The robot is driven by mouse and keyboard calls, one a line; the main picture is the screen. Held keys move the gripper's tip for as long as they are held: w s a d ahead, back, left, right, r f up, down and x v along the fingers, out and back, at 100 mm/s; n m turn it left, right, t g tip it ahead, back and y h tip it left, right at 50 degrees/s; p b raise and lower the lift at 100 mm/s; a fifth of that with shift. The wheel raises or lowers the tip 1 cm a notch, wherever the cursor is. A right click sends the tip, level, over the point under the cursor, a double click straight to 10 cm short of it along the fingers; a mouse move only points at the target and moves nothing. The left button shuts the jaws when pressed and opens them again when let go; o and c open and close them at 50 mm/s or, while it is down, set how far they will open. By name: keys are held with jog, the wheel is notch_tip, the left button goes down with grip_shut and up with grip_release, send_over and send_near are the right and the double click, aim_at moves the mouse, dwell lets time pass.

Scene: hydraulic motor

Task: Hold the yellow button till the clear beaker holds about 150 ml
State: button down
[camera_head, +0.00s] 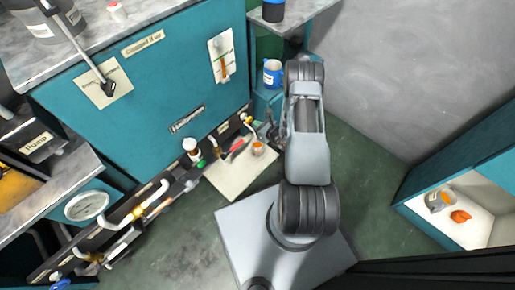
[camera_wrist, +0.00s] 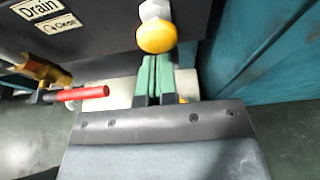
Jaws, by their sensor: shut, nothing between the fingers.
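The yellow button (camera_wrist: 156,36) is a rounded yellow knob on a white fitting, at the top middle of the wrist view. My gripper (camera_wrist: 153,60) has its green-padded fingers together and empty, with the tips just below the button in the picture; I cannot tell whether they touch it. In the head view my gripper (camera_head: 272,132) is beside the pipework. A small vessel with orange contents (camera_head: 258,148), seemingly the beaker, stands on the pale board (camera_head: 238,178). In the wrist view only a bit of orange shows behind the fingers, and the liquid level cannot be read.
A red lever (camera_wrist: 82,93) on a brass valve is left of my gripper, under a "Drain" label (camera_wrist: 38,8). A blue-and-white container (camera_head: 272,74) stands behind. At right, a shelf (camera_head: 480,228) holds a grey container (camera_head: 438,200) and an orange item (camera_head: 460,216).

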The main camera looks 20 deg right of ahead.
jog(key=shift+w+a, duration=0.1)
jog(key=shift+w, duration=0.1)
jog(key=shift+w+a+b, duration=0.35)
jog(key=shift+w, duration=0.5)
dwell(0.4)
jog(key=s+d, duration=0.2)
jog(key=s, duration=0.3)
jog(key=shift+s+d+p, duration=0.15)
jog(key=shift+s+p, duration=0.15)
jog(key=shift+p, duration=0.15)
